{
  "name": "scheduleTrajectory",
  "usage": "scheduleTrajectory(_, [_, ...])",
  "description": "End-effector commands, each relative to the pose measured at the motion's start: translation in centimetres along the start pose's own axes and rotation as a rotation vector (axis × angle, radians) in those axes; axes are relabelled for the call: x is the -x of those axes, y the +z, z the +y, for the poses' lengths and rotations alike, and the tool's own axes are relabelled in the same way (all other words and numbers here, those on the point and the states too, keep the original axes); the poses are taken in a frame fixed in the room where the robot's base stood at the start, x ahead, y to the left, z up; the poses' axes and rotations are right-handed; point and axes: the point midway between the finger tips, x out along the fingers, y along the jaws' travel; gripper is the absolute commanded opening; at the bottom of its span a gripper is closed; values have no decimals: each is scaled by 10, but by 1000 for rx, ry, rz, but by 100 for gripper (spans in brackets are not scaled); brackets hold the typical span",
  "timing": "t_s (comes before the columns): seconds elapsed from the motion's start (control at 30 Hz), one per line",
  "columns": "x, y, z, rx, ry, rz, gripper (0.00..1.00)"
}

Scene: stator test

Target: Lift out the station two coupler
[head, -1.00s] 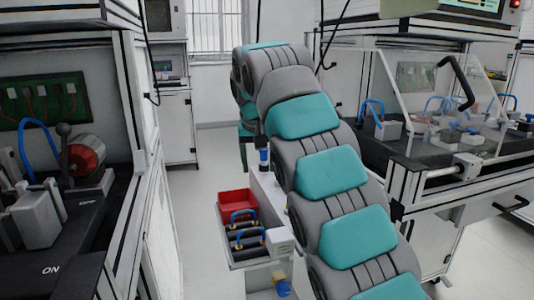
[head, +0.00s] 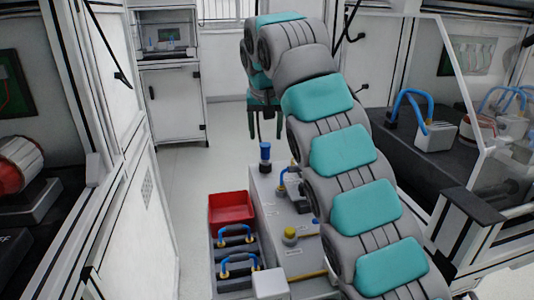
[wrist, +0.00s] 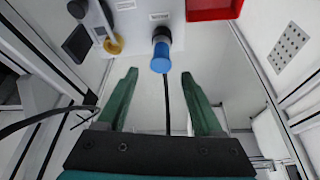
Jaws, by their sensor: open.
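No readable mark shows which part is the station two coupler.
A red bin (head: 231,209) and a tray (head: 215,262) with blue-handled parts stand beside the console, which bears a yellow knob (head: 289,233). A clear guard (head: 500,95) fronts the right station. The left station's cabinet (head: 125,190) is close. Floor (head: 190,170) is free ahead.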

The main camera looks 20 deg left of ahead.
Motion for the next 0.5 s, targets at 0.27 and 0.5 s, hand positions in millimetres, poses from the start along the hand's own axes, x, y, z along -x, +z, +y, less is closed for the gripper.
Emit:
scheduleTrajectory(0.27, [-14, 0, 2, -2, 0, -2, 68])
scheduleTrajectory(0.5, [-24, 2, 2, -2, 3, -7, 68])
